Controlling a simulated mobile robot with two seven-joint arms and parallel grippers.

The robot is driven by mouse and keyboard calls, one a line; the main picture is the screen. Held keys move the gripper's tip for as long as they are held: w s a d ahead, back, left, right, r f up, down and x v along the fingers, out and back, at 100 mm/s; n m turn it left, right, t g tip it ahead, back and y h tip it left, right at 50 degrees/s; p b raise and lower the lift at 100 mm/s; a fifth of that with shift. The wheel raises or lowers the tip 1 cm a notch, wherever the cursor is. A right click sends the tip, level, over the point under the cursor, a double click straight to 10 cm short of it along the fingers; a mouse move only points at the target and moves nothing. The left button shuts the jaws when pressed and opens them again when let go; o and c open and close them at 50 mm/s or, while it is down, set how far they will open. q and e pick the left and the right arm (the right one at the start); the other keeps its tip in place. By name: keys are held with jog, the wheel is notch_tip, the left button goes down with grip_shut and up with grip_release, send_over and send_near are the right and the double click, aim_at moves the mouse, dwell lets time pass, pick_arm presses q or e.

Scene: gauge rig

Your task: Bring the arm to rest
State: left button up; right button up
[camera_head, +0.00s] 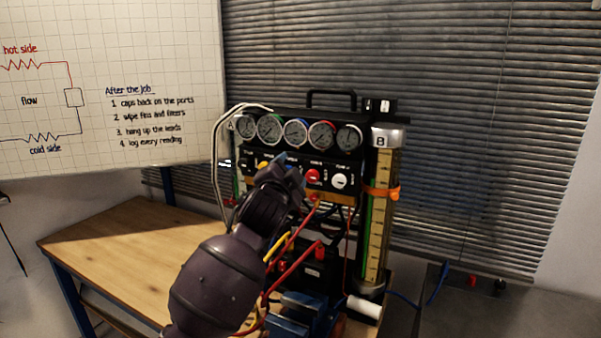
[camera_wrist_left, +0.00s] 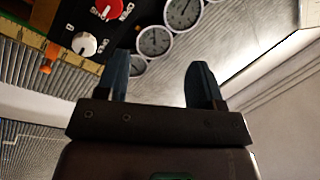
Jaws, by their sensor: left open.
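My left arm (camera_head: 220,285) comes up from the bottom of the head view. My left gripper (camera_head: 287,160) is in front of the gauge rig, near the left knobs of its panel. In the left wrist view the gripper (camera_wrist_left: 161,72) has its two dark blue fingers apart with nothing between them. The gauge rig (camera_head: 295,160) is black with a row of several round gauges (camera_head: 296,132). Its red knob (camera_head: 312,176) and white knob (camera_head: 339,181) show to the right of the gripper. The arm hides part of the panel. My right gripper is not in view.
A wooden table (camera_head: 130,250) has clear room left of the arm. A tall cylinder marked B (camera_head: 378,215) stands at the rig's right. Red and yellow hoses (camera_head: 290,272) hang close beside my arm. A whiteboard (camera_head: 110,80) and blinds (camera_head: 470,110) are behind.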

pick_arm(q)
jog(key=s+a+f+n+g+y, duration=0.1)
jog(key=s+a+f+n, duration=0.55)
jog(key=f, duration=0.65)
jog(key=s+a+f+n+g, duration=0.1)
jog(key=s+a+f+n, duration=0.2)
jog(key=s+a+f, duration=0.75)
jog(key=s+a+f+n+g+y, duration=0.1)
jog(key=s+a+f, duration=0.3)
jog(key=s+f, duration=0.7)
jog(key=s+a+f+n+g+y+b, duration=0.1)
jog(key=s+a+f+n+g+y, duration=0.1)
jog(key=s+f, duration=0.9)
jog(key=shift+s+a+f+g+y, duration=0.3)
jog(key=shift+s+a+f+g, duration=0.1)
jog(key=shift+s+a+g, duration=0.6)
jog(key=shift+w+d, duration=0.15)
